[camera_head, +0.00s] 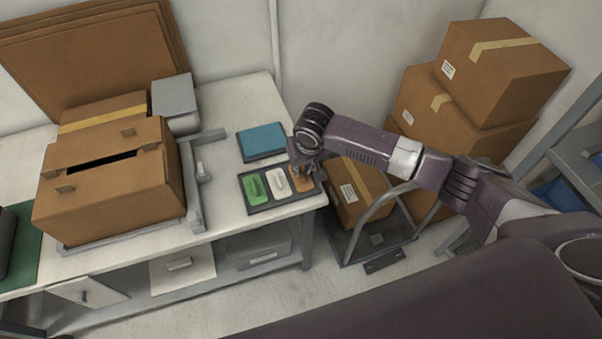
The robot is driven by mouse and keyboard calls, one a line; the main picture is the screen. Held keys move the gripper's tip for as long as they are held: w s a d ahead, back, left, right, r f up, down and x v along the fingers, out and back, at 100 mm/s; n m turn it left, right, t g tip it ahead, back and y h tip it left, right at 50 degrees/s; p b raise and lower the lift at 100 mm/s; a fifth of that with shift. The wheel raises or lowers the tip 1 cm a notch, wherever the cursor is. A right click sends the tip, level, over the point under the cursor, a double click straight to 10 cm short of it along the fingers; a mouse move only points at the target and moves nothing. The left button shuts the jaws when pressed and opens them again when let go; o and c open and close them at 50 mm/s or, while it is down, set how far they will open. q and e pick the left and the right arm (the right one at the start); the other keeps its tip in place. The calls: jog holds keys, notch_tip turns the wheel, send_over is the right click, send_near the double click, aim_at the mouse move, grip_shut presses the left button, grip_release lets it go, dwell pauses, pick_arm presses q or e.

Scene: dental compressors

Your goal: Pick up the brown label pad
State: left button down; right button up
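A dark tray (291,203) lies near the right end of the white workbench. In it sit a green pad (253,188), a white pad (276,184) and the brown label pad (306,184), which is at the right. My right gripper (302,172) is pointed down over the brown pad and partly hides it. The fingers are small and dark here, and I cannot tell whether they are open, shut, or touching the pad. My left gripper is not in view.
A blue pad or box (262,142) lies behind the tray. A large cardboard box (109,194) stands at the left of the bench (232,213). More boxes (502,68) are stacked at the right. A wheeled cart (372,244) with a carton stands beside the bench.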

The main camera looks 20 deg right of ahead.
aim_at(301, 172)
jog(key=shift+x, duration=1)
grip_shut()
jog(key=shift+r, duration=0.1)
notch_tip(301, 172, up, 20)
jog(key=b, duration=0.3)
